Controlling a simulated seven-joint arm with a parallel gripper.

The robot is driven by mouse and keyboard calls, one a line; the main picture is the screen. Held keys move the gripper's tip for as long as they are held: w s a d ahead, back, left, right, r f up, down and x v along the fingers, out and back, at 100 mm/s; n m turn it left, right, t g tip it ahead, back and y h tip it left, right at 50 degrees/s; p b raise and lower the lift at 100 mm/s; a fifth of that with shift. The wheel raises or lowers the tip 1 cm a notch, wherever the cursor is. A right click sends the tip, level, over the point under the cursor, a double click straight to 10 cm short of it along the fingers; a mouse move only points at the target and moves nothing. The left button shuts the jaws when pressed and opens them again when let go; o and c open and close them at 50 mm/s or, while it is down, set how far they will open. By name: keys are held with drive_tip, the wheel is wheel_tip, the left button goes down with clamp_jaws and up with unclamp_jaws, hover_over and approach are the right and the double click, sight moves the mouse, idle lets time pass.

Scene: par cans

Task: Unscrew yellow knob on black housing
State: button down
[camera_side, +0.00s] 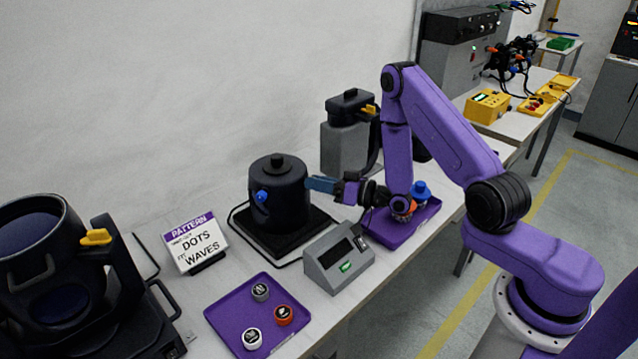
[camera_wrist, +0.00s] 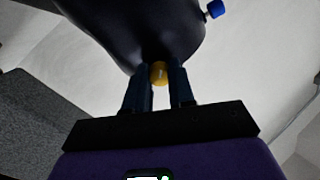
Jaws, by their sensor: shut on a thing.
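The black housing (camera_side: 277,192) is a rounded can on a black base, in the middle of the side view. It fills the top of the wrist view (camera_wrist: 130,25). A yellow knob (camera_wrist: 158,73) shows on it in the wrist view, between my two blue fingers. My gripper (camera_side: 312,184) reaches the housing from the right, level with its side, and is shut on the knob; in the wrist view the gripper (camera_wrist: 160,80) has a finger on each side of it. The yellow knob is hidden in the side view. A blue knob (camera_side: 262,196) sticks out of the housing's left front.
A grey box with a green-lit display (camera_side: 338,258) stands just in front of my gripper. A purple tray (camera_side: 228,310) with small round pieces lies at the front. A sign (camera_side: 195,243) reads DOTS and WAVES. Another purple tray (camera_side: 425,222) lies under my arm. A large black lamp (camera_side: 45,260) stands left.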

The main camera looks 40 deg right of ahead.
drive_tip(key=c, duration=0.9)
unclamp_jaws()
drive_tip(key=shift+w, duration=0.1)
drive_tip(key=shift+c, duration=0.2)
drive_tip(key=v, duration=1.7)
drive_tip(key=shift+d, duration=0.1)
